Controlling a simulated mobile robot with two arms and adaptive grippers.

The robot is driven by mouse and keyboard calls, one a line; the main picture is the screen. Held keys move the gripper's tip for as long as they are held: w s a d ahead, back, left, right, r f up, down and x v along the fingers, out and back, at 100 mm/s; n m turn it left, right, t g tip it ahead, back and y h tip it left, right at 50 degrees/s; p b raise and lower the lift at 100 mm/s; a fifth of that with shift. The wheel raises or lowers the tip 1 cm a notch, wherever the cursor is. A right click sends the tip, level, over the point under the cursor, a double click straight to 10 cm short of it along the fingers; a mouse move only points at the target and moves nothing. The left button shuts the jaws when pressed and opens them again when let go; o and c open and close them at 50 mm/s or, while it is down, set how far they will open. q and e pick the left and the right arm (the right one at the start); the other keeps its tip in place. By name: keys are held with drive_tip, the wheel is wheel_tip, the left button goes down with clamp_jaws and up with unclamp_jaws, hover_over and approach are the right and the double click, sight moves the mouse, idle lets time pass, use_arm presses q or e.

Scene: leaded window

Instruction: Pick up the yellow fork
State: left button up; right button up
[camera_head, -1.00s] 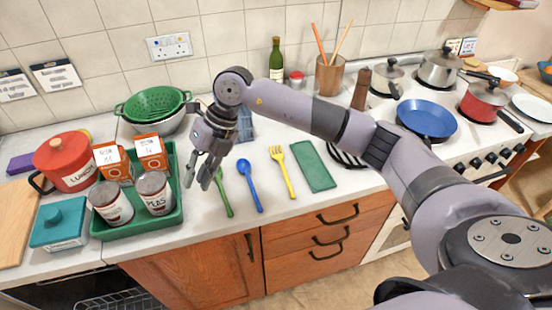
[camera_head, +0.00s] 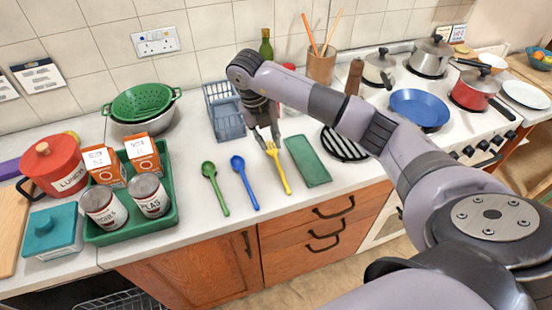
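The yellow fork (camera_head: 280,169) lies on the white counter, tines toward the wall and handle toward the front edge. It is between the blue spoon (camera_head: 245,183) and a green rectangular mat or board (camera_head: 307,161). My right gripper (camera_head: 266,141) points down at the fork's tine end, with its fingers apart on either side of the tines. Nothing shows clamped between the fingers. I cannot tell whether the fingertips touch the counter. My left gripper is not in view.
A green spoon (camera_head: 215,189) lies left of the blue one. A grey-blue rack (camera_head: 224,112) stands behind. A green tray (camera_head: 130,229) holds cans and cartons at left. A black trivet (camera_head: 343,145) and the hob with a blue pan (camera_head: 420,109) are at right.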

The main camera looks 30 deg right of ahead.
sight(276, 159)
drive_tip(key=shift+s+d+f+p, duration=0.1)
drive_tip(key=shift+d+f+p, duration=0.05)
drive_tip(key=shift+f, duration=0.45)
drive_tip(key=shift+s+d+f+p, duration=0.1)
drive_tip(key=shift+f+p, duration=0.05)
drive_tip(key=shift+f, duration=0.4)
drive_tip(key=shift+d+f+p, duration=0.1)
drive_tip(key=shift+f+p, duration=0.15)
drive_tip(key=shift+p, duration=0.1)
drive_tip(key=f+p, duration=0.1)
drive_tip(key=d+f, duration=0.1)
drive_tip(key=f, duration=0.1)
drive_tip(key=shift+s+f+p, duration=0.15)
drive_tip(key=shift+f+p, duration=0.15)
drive_tip(key=shift+p, duration=0.1)
drive_tip(key=shift+f, duration=0.45)
clamp_jaws()
